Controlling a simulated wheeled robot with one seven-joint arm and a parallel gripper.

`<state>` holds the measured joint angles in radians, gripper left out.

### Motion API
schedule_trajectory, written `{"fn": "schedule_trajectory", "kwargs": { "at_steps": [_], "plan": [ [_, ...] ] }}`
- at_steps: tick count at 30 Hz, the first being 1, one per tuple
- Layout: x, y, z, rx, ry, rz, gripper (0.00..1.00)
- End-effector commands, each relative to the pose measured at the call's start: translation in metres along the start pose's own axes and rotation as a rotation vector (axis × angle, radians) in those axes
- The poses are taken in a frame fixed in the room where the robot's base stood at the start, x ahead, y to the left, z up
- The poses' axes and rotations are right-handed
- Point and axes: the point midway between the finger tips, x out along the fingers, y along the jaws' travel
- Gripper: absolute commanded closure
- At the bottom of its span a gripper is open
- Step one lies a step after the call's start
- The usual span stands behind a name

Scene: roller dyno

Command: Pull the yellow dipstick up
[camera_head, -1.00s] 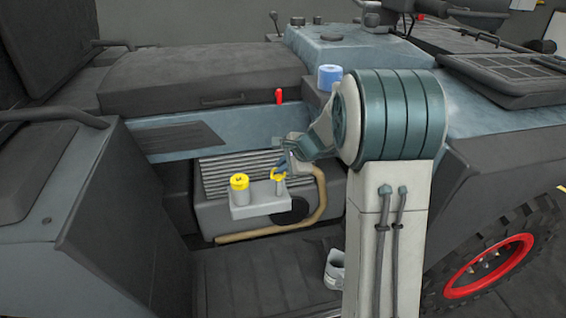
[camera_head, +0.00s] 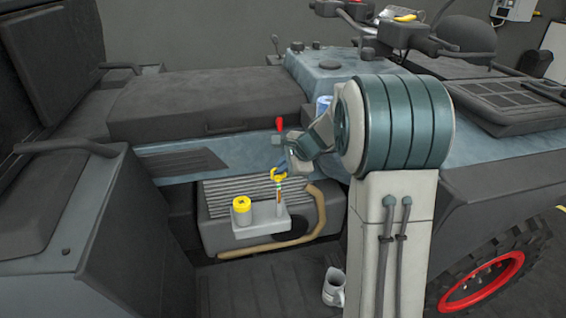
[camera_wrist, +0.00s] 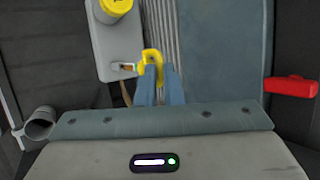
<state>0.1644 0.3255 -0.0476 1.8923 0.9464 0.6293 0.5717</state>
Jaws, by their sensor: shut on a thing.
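The yellow dipstick (camera_head: 279,174) has a looped handle, held above the grey block beside the yellow cap. A short length of its rod, with orange and green bands, shows between the handle and the block's filler neck. My gripper (camera_head: 283,167) is shut on the handle. In the wrist view the yellow handle (camera_wrist: 153,56) sits between the blue fingertips of my gripper (camera_wrist: 158,72). The rod's lower end is hidden, apparently still in the neck.
The yellow cap (camera_head: 242,204) stands left of the dipstick. A tan hose (camera_head: 318,215) curves close by on the right. A red lever (camera_head: 279,126) rises behind my gripper, and it shows at right in the wrist view (camera_wrist: 291,86). A metal jug (camera_head: 334,287) stands below.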

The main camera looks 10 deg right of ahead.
Motion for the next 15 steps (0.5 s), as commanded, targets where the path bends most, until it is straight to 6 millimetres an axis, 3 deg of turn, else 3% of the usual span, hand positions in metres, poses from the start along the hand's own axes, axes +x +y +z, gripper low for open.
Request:
{"fn": "schedule_trajectory", "kwargs": {
  "at_steps": [1, 3, 4, 15],
  "plan": [
    [-0.0003, -0.0011, -0.0007, 0.0, 0.002, -0.003, 1.0],
    [-0.0002, -0.001, -0.0008, 0.0, 0.002, -0.003, 0.73],
    [-0.0001, -0.0009, -0.0007, 0.0, 0.002, -0.003, 0.7],
    [-0.0071, -0.0007, -0.0002, 0.0, 0.001, -0.001, 0.7]
  ]
}}
